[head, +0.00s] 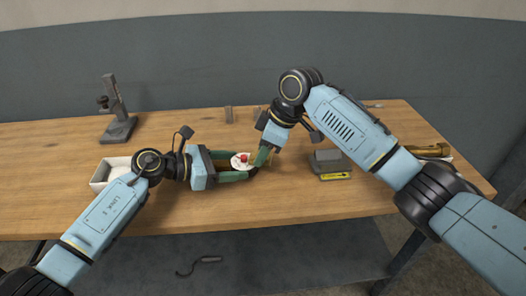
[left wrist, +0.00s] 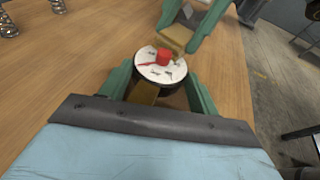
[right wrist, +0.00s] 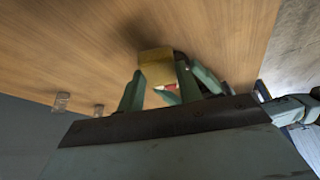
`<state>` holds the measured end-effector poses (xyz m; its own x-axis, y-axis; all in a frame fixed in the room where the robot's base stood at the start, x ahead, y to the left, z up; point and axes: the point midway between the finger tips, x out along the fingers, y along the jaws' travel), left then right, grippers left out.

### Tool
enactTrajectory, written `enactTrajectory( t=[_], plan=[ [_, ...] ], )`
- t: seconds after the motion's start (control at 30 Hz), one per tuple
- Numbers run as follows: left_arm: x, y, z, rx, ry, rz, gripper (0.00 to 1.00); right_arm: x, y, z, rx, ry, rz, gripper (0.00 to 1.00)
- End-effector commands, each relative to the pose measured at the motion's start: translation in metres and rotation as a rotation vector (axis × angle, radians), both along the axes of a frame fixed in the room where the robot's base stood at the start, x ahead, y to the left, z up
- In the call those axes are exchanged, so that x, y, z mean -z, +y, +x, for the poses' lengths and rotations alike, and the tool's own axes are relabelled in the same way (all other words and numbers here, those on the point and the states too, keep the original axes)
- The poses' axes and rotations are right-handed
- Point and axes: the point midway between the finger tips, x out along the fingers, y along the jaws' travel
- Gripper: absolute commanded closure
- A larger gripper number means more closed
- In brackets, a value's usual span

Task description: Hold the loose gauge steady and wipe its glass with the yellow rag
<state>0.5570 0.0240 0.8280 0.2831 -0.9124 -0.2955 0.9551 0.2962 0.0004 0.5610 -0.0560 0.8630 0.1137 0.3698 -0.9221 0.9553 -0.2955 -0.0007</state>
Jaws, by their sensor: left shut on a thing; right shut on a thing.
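The loose gauge (head: 241,161) has a round white face, a dark rim and a red piece near its middle; it also shows in the left wrist view (left wrist: 150,70). My left gripper (left wrist: 158,88) is shut on the gauge, its green fingers on either side. My right gripper (head: 261,158) is shut on a folded tan-yellow piece, which looks like the yellow rag (right wrist: 156,65). The rag is at the edge of the gauge face in the left wrist view (left wrist: 175,38). I cannot tell whether it touches the glass. The rag hides most of the gauge in the right wrist view.
A white tray (head: 99,180) lies at the left, below a dark stand (head: 118,126). A grey block with a yellow label (head: 331,163) is right of the grippers. A brass-coloured item (head: 430,150) lies at the right end. The front middle of the wooden bench (head: 290,205) is clear.

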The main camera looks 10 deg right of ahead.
Motion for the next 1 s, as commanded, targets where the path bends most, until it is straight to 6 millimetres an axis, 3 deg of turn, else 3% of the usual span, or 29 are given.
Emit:
enactTrajectory(
  t=[0.6, 1.0],
  plan=[
    [0.000, 0.000, 0.000, 0.001, 0.000, -0.001, 0.68, 0.001, 0.003, -0.017, 0.002, 0.002, -0.003, 0.83],
    [0.000, 0.000, 0.000, 0.000, 0.000, -0.001, 0.68, 0.001, 0.004, -0.016, 0.001, 0.003, -0.002, 0.83]
  ],
)
